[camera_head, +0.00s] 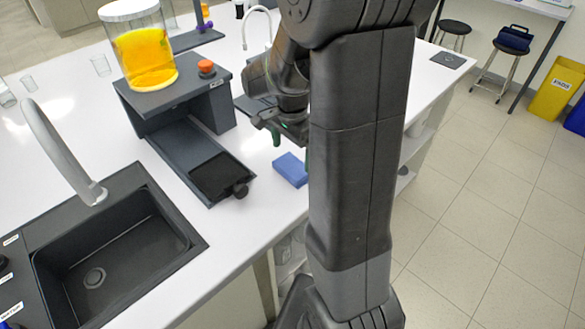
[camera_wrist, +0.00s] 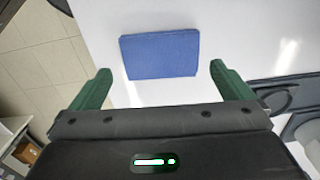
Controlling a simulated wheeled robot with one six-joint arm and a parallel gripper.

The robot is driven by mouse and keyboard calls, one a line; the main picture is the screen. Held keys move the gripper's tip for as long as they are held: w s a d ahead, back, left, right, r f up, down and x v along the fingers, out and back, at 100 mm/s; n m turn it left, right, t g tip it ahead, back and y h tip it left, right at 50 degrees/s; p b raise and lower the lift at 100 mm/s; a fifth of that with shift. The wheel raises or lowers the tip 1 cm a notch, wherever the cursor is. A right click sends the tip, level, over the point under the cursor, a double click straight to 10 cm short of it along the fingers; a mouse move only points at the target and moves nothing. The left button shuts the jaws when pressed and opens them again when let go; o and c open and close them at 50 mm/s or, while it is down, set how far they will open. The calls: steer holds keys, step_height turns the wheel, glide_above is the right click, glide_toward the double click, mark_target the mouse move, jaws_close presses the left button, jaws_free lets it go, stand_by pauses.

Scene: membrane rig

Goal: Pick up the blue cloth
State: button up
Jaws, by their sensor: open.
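The blue cloth (camera_head: 291,169) is a flat, folded rectangular block lying on the white bench top near its front edge, partly hidden by my arm in the head view. In the wrist view the cloth (camera_wrist: 160,54) lies ahead of my gripper, between the lines of its two fingers. My gripper (camera_wrist: 162,82) is open and empty, with its green fingers apart on either side. In the head view my gripper (camera_head: 290,145) hangs above and close to the cloth. I cannot tell the exact height between them.
A dark rig (camera_head: 190,140) with a drawer-like tray stands left of the cloth, bearing a yellow-liquid vessel (camera_head: 145,57) and an orange knob (camera_head: 206,68). A black sink (camera_head: 110,255) with a grey tap lies further left. Bare white bench surrounds the cloth.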

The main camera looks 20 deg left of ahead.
mark_target(292, 165)
steer(key=shift+f+p, duration=0.35)
steer(key=shift+f, duration=2.35)
steer(key=shift+c, duration=0.4)
steer(key=c, duration=0.5)
